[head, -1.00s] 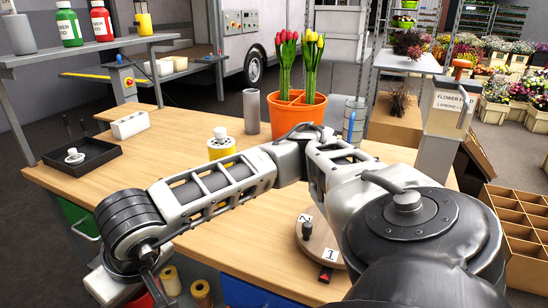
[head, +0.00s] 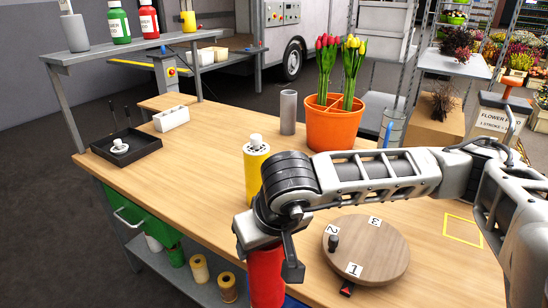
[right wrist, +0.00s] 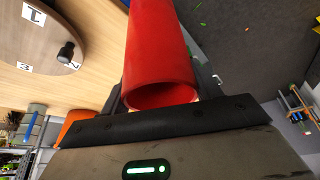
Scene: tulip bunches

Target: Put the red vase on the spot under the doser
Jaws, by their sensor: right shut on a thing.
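The red vase (head: 266,278) is in my right gripper (head: 268,250), at the table's front edge in the head view. The right gripper is shut on it; the vase hangs below the jaws, looking about upright. In the right wrist view the red vase (right wrist: 158,45) shows its open mouth close to the gripper, with table on one side and dark floor on the other. My left gripper is out of view.
A round numbered turntable (head: 385,262) lies right of the vase. An orange pot (head: 333,128) with tulips, a grey cylinder (head: 288,112) and a black tray (head: 112,160) stand farther back. The left middle of the table is clear.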

